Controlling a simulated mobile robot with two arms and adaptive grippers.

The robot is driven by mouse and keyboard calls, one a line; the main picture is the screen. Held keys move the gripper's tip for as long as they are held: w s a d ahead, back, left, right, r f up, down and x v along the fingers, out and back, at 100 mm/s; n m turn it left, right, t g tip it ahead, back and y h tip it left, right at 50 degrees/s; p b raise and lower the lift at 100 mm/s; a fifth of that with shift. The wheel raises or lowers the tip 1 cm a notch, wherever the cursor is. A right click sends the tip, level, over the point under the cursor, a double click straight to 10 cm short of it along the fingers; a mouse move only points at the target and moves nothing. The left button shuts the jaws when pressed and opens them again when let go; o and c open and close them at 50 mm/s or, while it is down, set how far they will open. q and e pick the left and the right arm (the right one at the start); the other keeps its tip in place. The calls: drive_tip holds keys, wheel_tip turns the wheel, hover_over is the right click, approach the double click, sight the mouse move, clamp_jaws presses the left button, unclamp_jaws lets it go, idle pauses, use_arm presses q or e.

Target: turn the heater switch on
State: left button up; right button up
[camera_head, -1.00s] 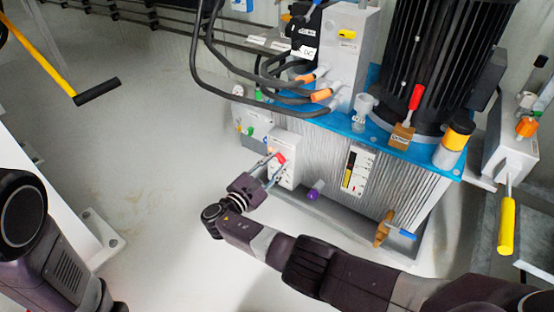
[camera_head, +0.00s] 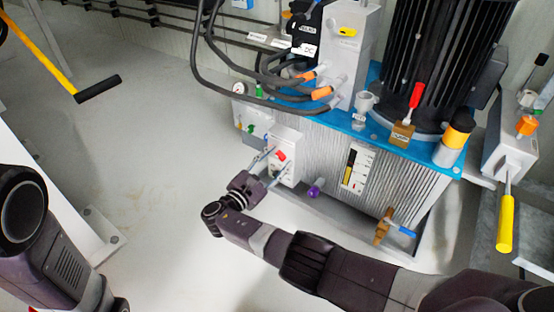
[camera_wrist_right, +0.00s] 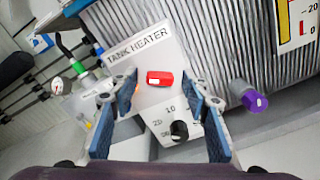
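A white box marked "TANK HEATER" (camera_wrist_right: 137,48) is mounted on the ribbed tank; it also shows in the head view (camera_head: 290,142). It carries a red switch (camera_wrist_right: 160,78) and, below it, a black rotary knob (camera_wrist_right: 179,131) with small labels beside it. I cannot tell from the labels which is on or off. My right gripper (camera_head: 277,159) is open in front of the box; in the right wrist view (camera_wrist_right: 167,85) its blue-padded fingers stand on either side of the red switch, with clear gaps to it. My left gripper is out of the head view.
A purple-capped fitting (camera_wrist_right: 254,101) sticks out right of the box. A smaller white box with a green fitting and gauge (camera_head: 250,122) is at its left. Black cables (camera_head: 225,88) hang above.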

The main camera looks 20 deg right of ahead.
drive_tip(key=shift+r, duration=0.2)
wheel_tip(320, 180, up, 10)
drive_tip(key=shift+f, duration=0.2)
idle(0.6)
